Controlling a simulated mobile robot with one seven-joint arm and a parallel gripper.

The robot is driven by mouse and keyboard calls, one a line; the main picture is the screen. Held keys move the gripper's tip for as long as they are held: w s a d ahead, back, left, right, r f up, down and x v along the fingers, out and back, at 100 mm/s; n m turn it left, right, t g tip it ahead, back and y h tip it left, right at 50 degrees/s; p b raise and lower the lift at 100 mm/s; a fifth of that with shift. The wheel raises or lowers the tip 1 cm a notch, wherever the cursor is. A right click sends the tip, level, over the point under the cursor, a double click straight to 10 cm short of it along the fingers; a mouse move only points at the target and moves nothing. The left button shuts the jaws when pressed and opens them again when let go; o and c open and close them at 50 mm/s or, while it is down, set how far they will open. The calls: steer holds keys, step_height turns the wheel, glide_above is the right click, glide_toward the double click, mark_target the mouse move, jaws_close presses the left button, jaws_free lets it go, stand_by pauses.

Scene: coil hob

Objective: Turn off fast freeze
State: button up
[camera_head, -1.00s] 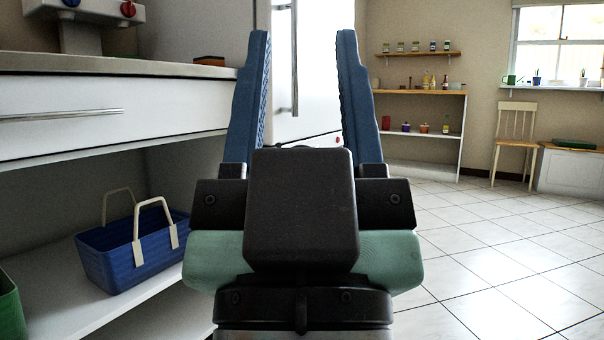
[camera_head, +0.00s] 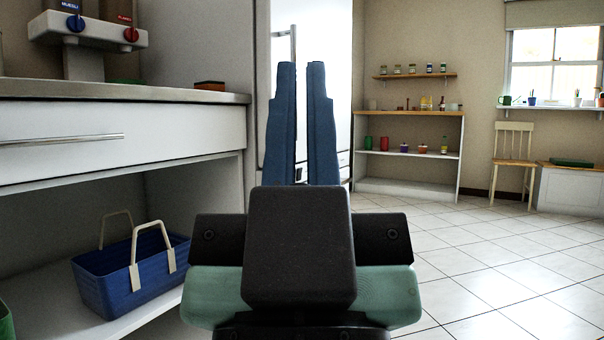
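The tall white fridge-freezer (camera_head: 338,100) stands ahead, beyond my gripper, with a long upright metal handle (camera_head: 293,50) on its front. My gripper (camera_head: 302,66) points up and forward in front of it, with its two blue fingers close together and only a thin gap between them. I see nothing held in it. The fingers cover part of the fridge-freezer's front, including much of its lower part. I cannot make out a fast freeze switch or its setting.
On the left is a counter (camera_head: 120,92) with a drawer and an open shelf below, holding a blue basket (camera_head: 130,275). A dispenser (camera_head: 90,30) stands on the counter. Wall shelves (camera_head: 410,115) and a chair (camera_head: 515,160) stand at the back. The tiled floor (camera_head: 480,265) at right is clear.

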step_height(320, 180, up, 31)
steer(key=p, duration=3)
steer(key=shift+r, duration=0.15)
jaws_close()
steer(key=shift+w, duration=0.1)
